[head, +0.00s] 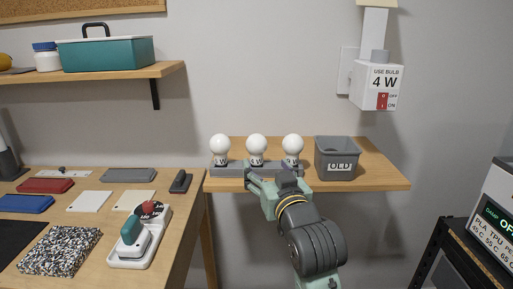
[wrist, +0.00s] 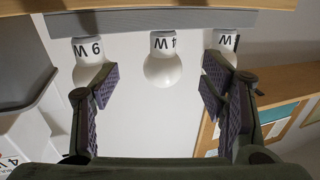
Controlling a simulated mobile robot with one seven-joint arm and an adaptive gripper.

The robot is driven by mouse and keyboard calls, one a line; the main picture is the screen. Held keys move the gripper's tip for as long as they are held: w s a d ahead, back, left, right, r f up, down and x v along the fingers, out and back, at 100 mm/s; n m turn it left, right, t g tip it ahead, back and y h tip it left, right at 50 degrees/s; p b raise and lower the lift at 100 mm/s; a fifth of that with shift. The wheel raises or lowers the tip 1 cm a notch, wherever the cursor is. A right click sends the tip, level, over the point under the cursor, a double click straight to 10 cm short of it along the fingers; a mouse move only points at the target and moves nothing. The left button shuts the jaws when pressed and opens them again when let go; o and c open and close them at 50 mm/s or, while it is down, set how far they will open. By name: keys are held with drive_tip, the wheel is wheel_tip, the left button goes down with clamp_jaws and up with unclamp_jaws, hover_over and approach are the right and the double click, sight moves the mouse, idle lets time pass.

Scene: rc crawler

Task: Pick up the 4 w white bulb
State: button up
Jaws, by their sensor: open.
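Three white round bulbs stand upright in a grey holder (head: 232,169) on the wooden wall shelf. The middle bulb (head: 257,146) is labelled 4 W; it also shows in the wrist view (wrist: 162,68), upside down. My gripper (head: 270,180) is at the shelf's front edge, in front of the middle bulb. In the wrist view my gripper (wrist: 160,90) is open and empty, one finger on each side of the 4 W bulb's line. The bulb appears beyond the fingertips; contact is not visible.
The right bulb (head: 293,147) reads 6 W in the wrist view; the left bulb (head: 220,147) is partly behind a finger there. A grey OLD bin (head: 337,158) stands right of the holder. A lamp box (head: 377,85) reads USE BULB 4 W. A cluttered table (head: 185,215) is at left.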

sight(257, 154)
drive_tip(key=p+x, duration=0.1)
drive_tip(key=x, duration=0.2)
drive_tip(key=shift+w+a, duration=0.15)
drive_tip(key=shift+w, duration=0.2)
drive_tip(key=shift+p+x, duration=0.85)
drive_tip(key=shift+x, duration=1.4)
drive_tip(key=shift+a+f, duration=0.15)
drive_tip(key=shift+c, duration=0.6)
drive_tip(key=c, duration=1.3)
